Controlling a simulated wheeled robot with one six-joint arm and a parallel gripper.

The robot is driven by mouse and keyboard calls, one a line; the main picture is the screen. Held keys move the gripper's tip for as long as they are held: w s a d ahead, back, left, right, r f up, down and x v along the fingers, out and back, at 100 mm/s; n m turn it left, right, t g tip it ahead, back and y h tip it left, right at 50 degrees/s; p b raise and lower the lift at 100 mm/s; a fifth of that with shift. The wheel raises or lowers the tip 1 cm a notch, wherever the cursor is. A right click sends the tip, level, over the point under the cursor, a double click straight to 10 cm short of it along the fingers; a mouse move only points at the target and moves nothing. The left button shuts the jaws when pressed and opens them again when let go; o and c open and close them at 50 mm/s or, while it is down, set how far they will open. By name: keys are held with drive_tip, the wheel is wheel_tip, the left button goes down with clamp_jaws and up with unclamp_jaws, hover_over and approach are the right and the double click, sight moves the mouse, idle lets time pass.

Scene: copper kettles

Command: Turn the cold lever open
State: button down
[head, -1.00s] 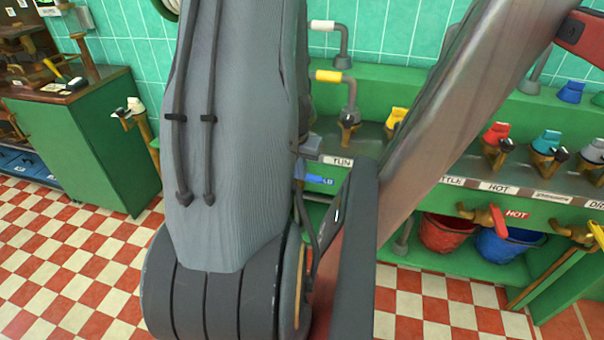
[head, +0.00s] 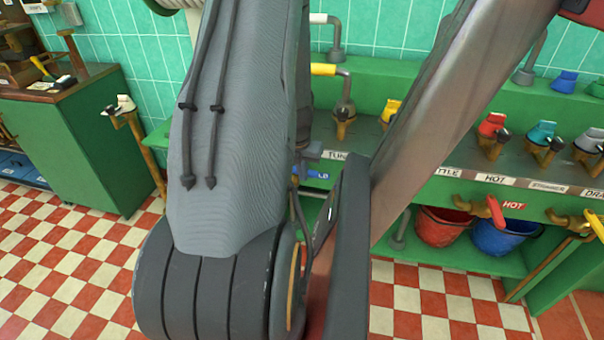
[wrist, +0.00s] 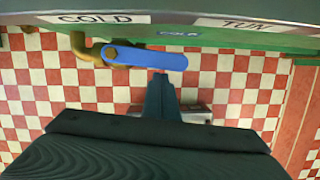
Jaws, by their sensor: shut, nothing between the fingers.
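The cold lever (wrist: 150,57) is a flat blue bar in the wrist view. It lies nearly level, pointing right from a brass valve (wrist: 98,52) under the counter edge. My gripper (wrist: 158,80) is shut and empty, with its tips just below the lever near its right end. I cannot tell whether they touch it. A small blue COLD tag (wrist: 181,35) is on the green front above. In the head view my arm hides the gripper and the lever, and only part of the blue tag (head: 312,173) shows.
The counter edge above bears white COLD (wrist: 95,19) and TUN (wrist: 245,25) labels. To the right are a red hot lever (head: 496,211), a red bucket (head: 445,228) and a blue bucket (head: 505,238) under the counter. The checkered floor (head: 60,250) is clear at left.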

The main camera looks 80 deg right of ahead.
drive_tip(key=shift+d, duration=0.1)
idle(0.3)
drive_tip(key=d+p, duration=0.1)
drive_tip(key=p, duration=0.1)
drive_tip(key=d+p, duration=0.1)
drive_tip(key=p, duration=0.1)
drive_tip(key=shift+s+r, duration=0.2)
drive_tip(key=shift+s, duration=0.05)
drive_tip(key=shift+d, duration=0.1)
drive_tip(key=a+b, duration=0.5)
drive_tip(key=p+v, duration=0.7)
drive_tip(key=v, duration=0.2)
drive_tip(key=shift+a+r, duration=0.2)
drive_tip(key=shift+r, duration=0.05)
